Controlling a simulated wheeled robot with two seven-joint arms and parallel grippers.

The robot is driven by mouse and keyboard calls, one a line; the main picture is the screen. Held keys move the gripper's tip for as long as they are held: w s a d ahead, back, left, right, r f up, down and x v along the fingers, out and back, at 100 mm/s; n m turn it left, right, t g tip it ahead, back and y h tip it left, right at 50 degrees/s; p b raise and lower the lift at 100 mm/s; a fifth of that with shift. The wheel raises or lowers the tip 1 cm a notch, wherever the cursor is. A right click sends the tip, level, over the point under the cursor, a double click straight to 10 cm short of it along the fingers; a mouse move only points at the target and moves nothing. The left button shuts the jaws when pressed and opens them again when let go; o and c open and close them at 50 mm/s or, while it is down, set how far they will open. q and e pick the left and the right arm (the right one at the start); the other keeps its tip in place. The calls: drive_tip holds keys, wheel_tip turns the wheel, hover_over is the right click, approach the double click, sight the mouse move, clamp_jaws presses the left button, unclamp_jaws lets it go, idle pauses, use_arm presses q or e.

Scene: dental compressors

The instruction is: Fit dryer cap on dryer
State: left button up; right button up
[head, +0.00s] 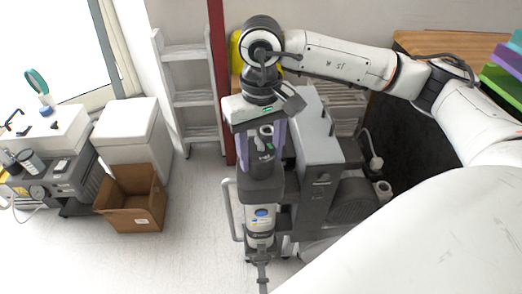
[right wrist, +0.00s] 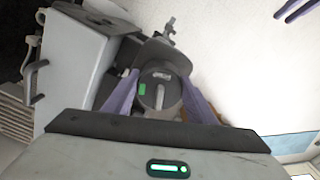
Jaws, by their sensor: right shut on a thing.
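My right gripper (head: 263,168) points down with its two purple fingers shut on the dark grey dryer cap (head: 264,160). In the right wrist view the cap's round grey top (right wrist: 160,88), with a small green mark, sits between the purple fingers. The dryer (head: 260,218), a pale upright cylinder with a blue label, stands directly below the gripper in the head view. The cap is in line with the dryer's dark upper part, but I cannot tell whether it is seated or held just above.
The grey compressor cabinet (head: 318,145) stands close to the right of the dryer. A dark red post (head: 219,75) and a shelf ladder (head: 188,98) are behind to the left. An open cardboard box (head: 133,213) lies on the floor at left. Floor left of the dryer is clear.

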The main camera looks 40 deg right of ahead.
drive_tip(key=shift+f+b, duration=0.55)
drive_tip(key=shift+f, duration=0.15)
drive_tip(key=o, duration=1.1)
use_arm(q)
drive_tip(key=shift+w+f, duration=0.35)
drive_tip(key=shift+f, duration=0.15)
use_arm(e)
drive_tip(key=shift+o, duration=0.5)
drive_tip(key=shift+r, duration=0.45)
use_arm(q)
drive_tip(key=shift+s+r+p, duration=0.2)
drive_tip(key=shift+r+p, duration=0.35)
drive_tip(key=shift+r, duration=0.3)
use_arm(e)
wheel_tip(320, 180, up, 10)
drive_tip(key=shift+f, duration=0.25)
